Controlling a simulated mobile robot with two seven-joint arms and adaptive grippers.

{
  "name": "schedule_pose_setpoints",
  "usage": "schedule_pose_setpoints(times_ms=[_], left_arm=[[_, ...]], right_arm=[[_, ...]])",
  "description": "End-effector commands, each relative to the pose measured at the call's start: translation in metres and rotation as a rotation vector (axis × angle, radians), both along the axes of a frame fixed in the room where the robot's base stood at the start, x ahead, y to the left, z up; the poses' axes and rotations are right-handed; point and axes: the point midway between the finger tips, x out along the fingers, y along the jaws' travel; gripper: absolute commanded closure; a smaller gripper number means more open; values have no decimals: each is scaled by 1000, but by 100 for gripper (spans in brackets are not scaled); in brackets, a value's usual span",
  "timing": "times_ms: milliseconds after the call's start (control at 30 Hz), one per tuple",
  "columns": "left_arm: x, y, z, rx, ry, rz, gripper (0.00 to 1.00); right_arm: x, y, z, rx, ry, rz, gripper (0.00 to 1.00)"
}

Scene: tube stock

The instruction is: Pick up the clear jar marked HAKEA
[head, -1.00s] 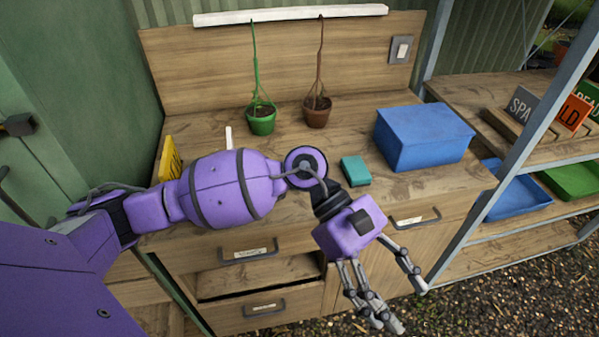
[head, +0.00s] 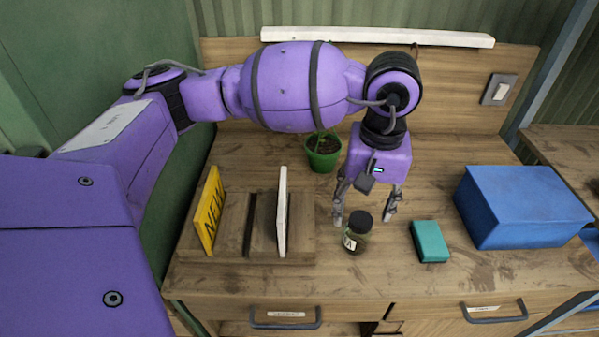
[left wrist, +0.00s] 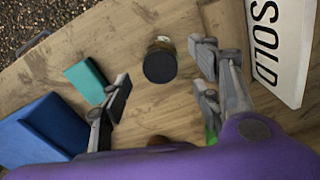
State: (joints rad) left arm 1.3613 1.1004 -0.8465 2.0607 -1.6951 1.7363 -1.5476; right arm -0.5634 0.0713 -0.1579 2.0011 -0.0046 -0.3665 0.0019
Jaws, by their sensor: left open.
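A small clear jar (head: 356,233) with a dark lid stands upright on the bench, with a pale label on its side; the label's word is too small to read. In the left wrist view the jar (left wrist: 160,64) shows from above, mostly its black lid. My left gripper (head: 365,213) points down and is open, its fingers just behind the jar in the head view. In the left wrist view the fingers (left wrist: 162,95) stand apart, with the jar ahead between their tips and nothing held. My right gripper is not in view.
A wooden rack (head: 262,246) left of the jar holds a yellow sign (head: 209,211) and a white sign (head: 282,212), marked SOLD in the wrist view. A teal block (head: 430,242) and blue box (head: 522,207) stand right. A green pot (head: 322,157) is behind.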

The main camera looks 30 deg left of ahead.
Motion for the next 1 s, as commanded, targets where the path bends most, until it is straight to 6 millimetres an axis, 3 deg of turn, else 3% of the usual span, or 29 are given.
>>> schedule_pose_setpoints(times_ms=[267,500,833,1000], left_arm=[[1,0,-32,-2,7,2,42],[6,0,-67,-1,8,2,42],[7,-1,-77,-2,5,1,42],[7,-1,-76,-2,5,1,63]], right_arm=[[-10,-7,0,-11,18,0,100],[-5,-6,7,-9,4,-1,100],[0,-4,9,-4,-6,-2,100],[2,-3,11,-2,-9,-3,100]])
